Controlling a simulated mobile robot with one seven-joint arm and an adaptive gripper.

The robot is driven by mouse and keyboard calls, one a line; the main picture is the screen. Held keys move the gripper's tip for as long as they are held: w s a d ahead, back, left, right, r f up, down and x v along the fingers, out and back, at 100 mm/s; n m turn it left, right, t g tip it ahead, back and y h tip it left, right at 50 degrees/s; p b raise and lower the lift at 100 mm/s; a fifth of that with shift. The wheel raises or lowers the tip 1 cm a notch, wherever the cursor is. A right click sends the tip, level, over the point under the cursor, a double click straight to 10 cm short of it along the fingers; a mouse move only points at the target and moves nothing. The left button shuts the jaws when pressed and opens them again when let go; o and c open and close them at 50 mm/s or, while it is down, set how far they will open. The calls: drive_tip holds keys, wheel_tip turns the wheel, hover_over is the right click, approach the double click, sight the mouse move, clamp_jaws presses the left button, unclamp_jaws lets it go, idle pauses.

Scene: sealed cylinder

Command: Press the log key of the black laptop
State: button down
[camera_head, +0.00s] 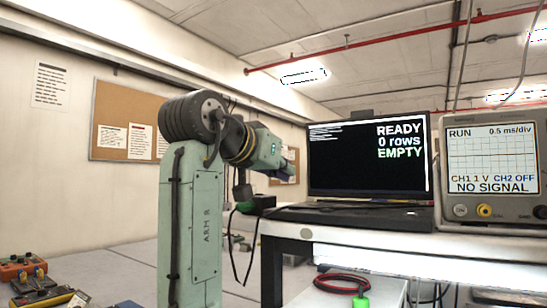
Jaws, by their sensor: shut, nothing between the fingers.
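The black laptop (368,158) stands open on a white-edged bench. Its screen reads READY, 0 rows, EMPTY. Its keyboard half (355,217) is seen almost edge-on, so single keys, the log key among them, cannot be made out. My pale green arm rises left of the laptop, its far end reaching toward the left edge of the screen. The fingers of my gripper cannot be made out there, nor whether they touch anything.
An oscilloscope (494,165) reading NO SIGNAL stands close to the laptop's right. A red coiled lead (341,283) lies on the lower shelf. Orange equipment (22,267) is at lower left.

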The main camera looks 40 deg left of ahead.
sight(294, 211)
drive_tip(key=p+x, duration=0.1)
drive_tip(key=x, duration=0.2)
drive_tip(key=shift+w, duration=0.4)
drive_tip(key=f, duration=0.2)
drive_tip(key=shift+s+f, duration=0.2)
drive_tip(key=shift+f, duration=0.9)
drive_tip(key=shift+d+f, duration=0.1)
drive_tip(key=shift+d, duration=0.1)
